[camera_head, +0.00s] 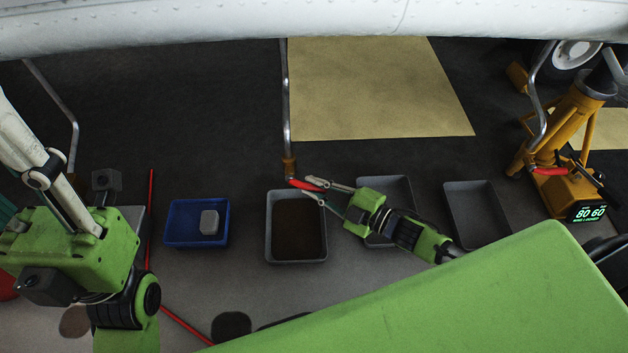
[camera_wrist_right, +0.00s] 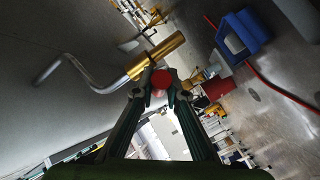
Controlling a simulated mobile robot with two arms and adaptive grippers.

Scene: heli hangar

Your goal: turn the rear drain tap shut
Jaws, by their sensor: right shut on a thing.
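A brass drain tap (camera_head: 289,167) hangs at the lower end of the middle metal pipe (camera_head: 286,110) under the white belly. Its red handle (camera_head: 300,184) sticks out sideways to the right. My right gripper (camera_head: 318,189) is shut on this handle. In the right wrist view the red handle (camera_wrist_right: 161,79) shows end-on between the fingertips, with the brass tap body (camera_wrist_right: 157,54) just beyond. Another red handle (camera_head: 548,171) is on the right pipe by the orange jack. I cannot tell from the frames which tap is the rear one. My left arm is at the left; its gripper does not show.
A grey tray (camera_head: 269,238) with dark content stands below the middle tap. A blue tray (camera_head: 172,239) with a grey block is left of it, and two grey trays (camera_head: 475,217) (camera_head: 402,184) are right. An orange jack (camera_head: 562,130) stands far right. The belly (camera_head: 200,25) hangs overhead.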

